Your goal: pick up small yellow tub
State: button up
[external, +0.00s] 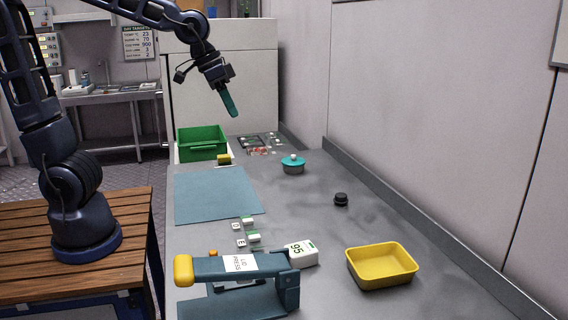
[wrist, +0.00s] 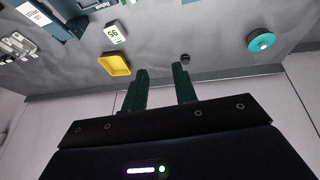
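The small yellow tub (external: 382,268) is an open, shallow rectangular tray on the grey bench at the front right in the external view. In the wrist view the yellow tub (wrist: 116,64) lies beyond my fingers, left of centre. My gripper (external: 232,106) is raised high above the far part of the bench, well away from the tub. In the wrist view its two dark green fingers (wrist: 161,70) are apart with nothing between them.
A blue lid press (external: 225,266) and a white box marked 95 (external: 301,253) stand left of the tub. A black knob (external: 341,199), a teal round lid (external: 293,164) and a green crate (external: 203,142) lie farther back. A wall runs along the right.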

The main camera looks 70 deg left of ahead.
jog(key=w+d+f, duration=0.4)
jog(key=w+d, duration=0.1)
jog(key=w, duration=0.2)
jog(key=w+d+f, duration=0.4)
jog(key=w+d, duration=0.2)
jog(key=w, duration=0.2)
send_near(372, 248)
jog(key=shift+m, duration=0.3)
jog(key=x, duration=0.4)
jog(key=shift+w+a+f, duration=0.2)
jog(key=shift+w+a, duration=0.1)
jog(key=shift+w, duration=0.05)
jog(key=shift+d+x, duration=0.1)
jog(key=shift+x, duration=1.2)
jog(key=shift+d+x, duration=0.15)
jog(key=shift+x, duration=1.15)
jog(key=shift+s+f, duration=0.15)
jog(key=shift+f, duration=0.1)
grip_shut()
